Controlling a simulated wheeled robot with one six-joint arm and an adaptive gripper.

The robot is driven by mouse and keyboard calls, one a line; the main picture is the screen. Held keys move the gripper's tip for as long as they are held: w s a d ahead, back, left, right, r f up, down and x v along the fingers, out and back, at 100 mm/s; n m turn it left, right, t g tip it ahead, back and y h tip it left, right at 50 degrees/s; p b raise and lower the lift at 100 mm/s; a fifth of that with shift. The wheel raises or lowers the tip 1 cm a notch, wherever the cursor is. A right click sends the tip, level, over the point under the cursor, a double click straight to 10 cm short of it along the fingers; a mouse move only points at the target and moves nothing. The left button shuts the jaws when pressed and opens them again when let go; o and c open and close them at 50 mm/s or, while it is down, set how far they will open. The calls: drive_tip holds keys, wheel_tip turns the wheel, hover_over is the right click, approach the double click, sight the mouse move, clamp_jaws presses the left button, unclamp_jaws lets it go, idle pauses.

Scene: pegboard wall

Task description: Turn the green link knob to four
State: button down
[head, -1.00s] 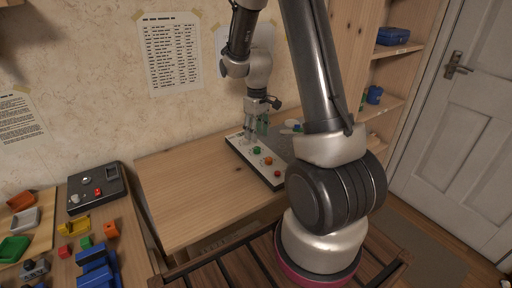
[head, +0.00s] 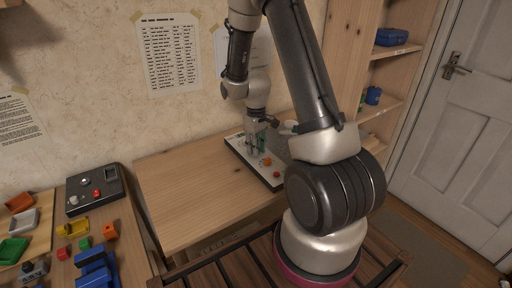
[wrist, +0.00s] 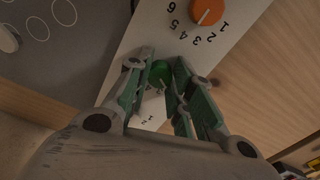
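The green knob (wrist: 160,73) sits on a white panel (wrist: 150,25) and shows between my fingertips in the wrist view. My gripper (wrist: 162,66) has one green-padded finger on each side of it, close to its sides, and looks open; firm contact cannot be made out. Numbers 1 and 2 show below the knob; the rest of its scale and its pointer setting are hard to read behind the fingers. In the head view my gripper (head: 257,146) is low over the panel (head: 240,149) and hides the green knob.
An orange knob (wrist: 207,11) with a numbered scale is next to the green one; in the head view it shows (head: 267,161) with a red knob (head: 277,174) nearer the front. A grey plate (wrist: 60,60) adjoins the panel. The desk (head: 190,185) left of it is clear.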

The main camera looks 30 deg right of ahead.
drive_tip(key=shift+m, duration=0.4)
drive_tip(key=m, duration=0.5)
drive_tip(key=shift+m, duration=0.3)
drive_tip(key=m, duration=0.5)
drive_tip(key=shift+m, duration=0.3)
drive_tip(key=c, duration=1.2)
unclamp_jaws()
wheel_tip(320, 180, up, 12)
